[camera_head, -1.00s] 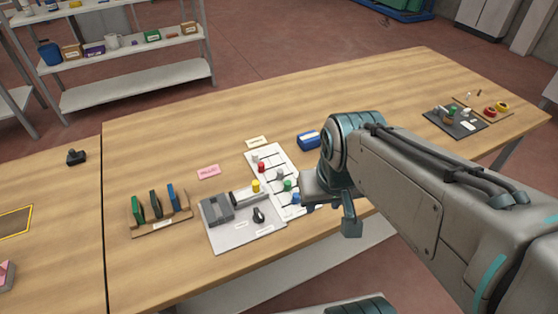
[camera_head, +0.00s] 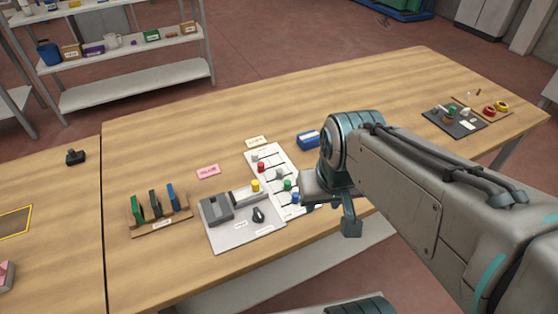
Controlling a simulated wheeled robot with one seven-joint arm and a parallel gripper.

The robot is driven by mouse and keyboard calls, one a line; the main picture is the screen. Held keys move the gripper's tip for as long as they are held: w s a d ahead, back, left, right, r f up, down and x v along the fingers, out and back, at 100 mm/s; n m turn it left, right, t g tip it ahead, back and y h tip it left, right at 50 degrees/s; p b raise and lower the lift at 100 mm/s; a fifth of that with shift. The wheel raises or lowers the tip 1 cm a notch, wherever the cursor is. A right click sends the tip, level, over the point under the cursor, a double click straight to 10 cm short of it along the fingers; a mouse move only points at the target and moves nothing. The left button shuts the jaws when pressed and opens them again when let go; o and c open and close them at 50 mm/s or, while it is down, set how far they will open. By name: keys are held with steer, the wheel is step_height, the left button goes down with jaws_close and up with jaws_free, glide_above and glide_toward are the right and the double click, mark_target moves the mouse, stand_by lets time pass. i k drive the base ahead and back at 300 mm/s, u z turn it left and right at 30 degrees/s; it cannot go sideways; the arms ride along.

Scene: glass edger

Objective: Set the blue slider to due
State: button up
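The blue slider (camera_head: 295,198) is a small blue knob near the front end of the white slider board (camera_head: 265,157) on the table. The board also carries white, red, grey and green knobs on dark tracks. Its printed labels are too small to read, so I cannot tell which mark is "due". My gripper (camera_head: 309,201) is right beside the blue knob, at the board's right front edge. My wrist hides most of it and part of the board. I cannot tell whether its fingers are open or touch the knob.
A grey panel (camera_head: 245,240) with a yellow button and black knob adjoins the board on the left. A blue box (camera_head: 308,139) stands behind my wrist. A wooden rack (camera_head: 160,225) holds several upright pieces. The table's back middle is clear.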

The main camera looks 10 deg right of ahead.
mark_target(295, 200)
steer(key=k, duration=0.5)
steer(key=z, duration=1)
steer(key=i, duration=0.7)
steer(key=u, duration=1)
